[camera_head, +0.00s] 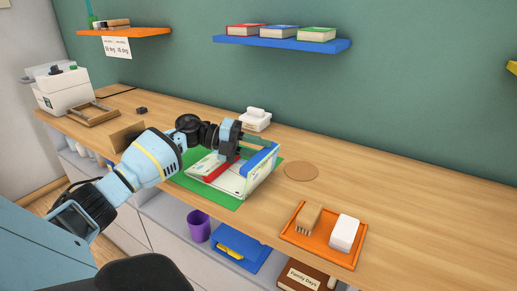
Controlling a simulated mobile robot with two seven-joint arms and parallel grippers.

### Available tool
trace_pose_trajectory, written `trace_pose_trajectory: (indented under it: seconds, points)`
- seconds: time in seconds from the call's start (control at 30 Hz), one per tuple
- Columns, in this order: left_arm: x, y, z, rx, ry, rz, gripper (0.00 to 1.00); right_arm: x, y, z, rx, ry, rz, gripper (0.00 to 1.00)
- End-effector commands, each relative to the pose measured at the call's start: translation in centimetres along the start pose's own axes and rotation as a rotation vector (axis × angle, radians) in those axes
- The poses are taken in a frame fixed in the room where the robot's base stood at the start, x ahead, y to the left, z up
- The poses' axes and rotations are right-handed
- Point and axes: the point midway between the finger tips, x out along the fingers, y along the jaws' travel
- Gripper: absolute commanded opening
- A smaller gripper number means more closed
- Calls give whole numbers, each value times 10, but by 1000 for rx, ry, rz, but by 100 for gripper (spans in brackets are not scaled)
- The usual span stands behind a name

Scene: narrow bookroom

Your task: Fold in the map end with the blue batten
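The map (230,180) lies on a green mat (215,195) on the long wooden counter. Its end with the blue batten (259,161) is on the right and looks raised off the mat, with the map sheet sloping below it. A red batten (218,168) lies across the map to the left of the blue one. My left gripper (230,150) is over the far part of the map, close to the red batten's far end and left of the blue batten. Its fingertips are too small and overlapped to show whether they are apart or touching anything. My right gripper is out of view.
A white box-like item (255,121) stands behind the map. A round cork mat (301,171) and an orange tray (320,240) with a brush and white block are to the right. A wooden frame (93,114) lies left. The counter's far right is clear.

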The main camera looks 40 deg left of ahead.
Motion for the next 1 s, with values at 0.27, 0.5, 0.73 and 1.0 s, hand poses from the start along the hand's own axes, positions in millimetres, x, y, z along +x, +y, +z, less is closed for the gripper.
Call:
trace_pose_trajectory:
  seconds: [0.27,0.5,0.73,1.0]
  points:
    - [-2,0,0,0,0,1,28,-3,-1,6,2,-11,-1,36]
    - [-13,0,0,0,-1,1,28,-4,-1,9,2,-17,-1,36]
    - [-22,1,0,-1,-1,1,28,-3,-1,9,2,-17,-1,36]
    - [-34,0,0,1,-1,2,28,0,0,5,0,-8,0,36]
